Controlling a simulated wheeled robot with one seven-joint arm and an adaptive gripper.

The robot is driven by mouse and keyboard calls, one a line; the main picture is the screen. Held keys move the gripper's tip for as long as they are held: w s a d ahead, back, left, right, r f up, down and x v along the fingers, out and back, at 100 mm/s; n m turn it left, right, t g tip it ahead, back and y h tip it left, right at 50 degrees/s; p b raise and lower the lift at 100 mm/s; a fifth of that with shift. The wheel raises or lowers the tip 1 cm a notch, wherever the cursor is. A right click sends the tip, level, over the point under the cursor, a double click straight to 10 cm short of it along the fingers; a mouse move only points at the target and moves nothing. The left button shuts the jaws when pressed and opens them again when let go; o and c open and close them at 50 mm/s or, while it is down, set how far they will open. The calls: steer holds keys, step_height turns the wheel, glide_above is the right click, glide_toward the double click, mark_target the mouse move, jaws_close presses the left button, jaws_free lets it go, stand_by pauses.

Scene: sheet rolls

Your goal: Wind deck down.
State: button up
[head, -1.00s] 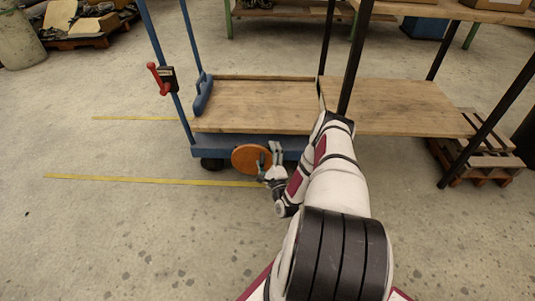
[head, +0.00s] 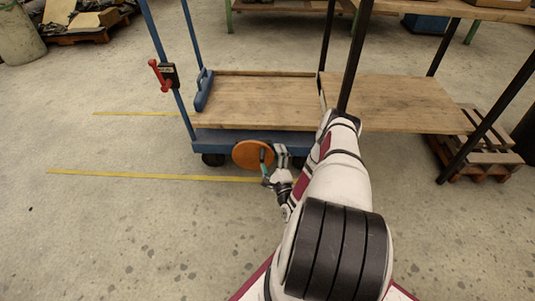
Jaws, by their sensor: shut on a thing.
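A blue cart has a wooden deck (head: 262,100) that lies low, just above its blue base frame (head: 220,143). An orange disc-shaped handwheel (head: 246,155) is on the front of the base. My gripper (head: 272,157) is at the right part of the handwheel, shut on its handle. The grip itself is small and partly hidden by the fingers. A red lever (head: 158,75) with a black housing is on the left front blue post. A blue bracket (head: 203,91) stands at the deck's left end.
A dark-framed rack with a wooden shelf (head: 400,103) stands at the right, its shelf close to the deck's right end. A wooden pallet (head: 480,155) lies under it. Yellow floor lines (head: 150,177) run at the left. The floor in front is clear.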

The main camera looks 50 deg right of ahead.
steer(key=shift+s+d+r, duration=0.15)
steer(key=shift+s+r, duration=0.1)
steer(key=shift+r, duration=0.1)
steer(key=shift+c, duration=0.7)
steer(key=shift+s+a, duration=0.3)
steer(key=shift+s, duration=0.15)
steer(key=c, duration=0.8)
steer(key=shift+o, duration=0.2)
steer(key=r+p+v, duration=0.1)
steer(key=p+v, duration=0.2)
steer(key=v, duration=0.7)
steer(key=shift+a+r+p, duration=0.15)
steer(key=shift+r+p, duration=0.25)
steer(key=shift+r, duration=0.25)
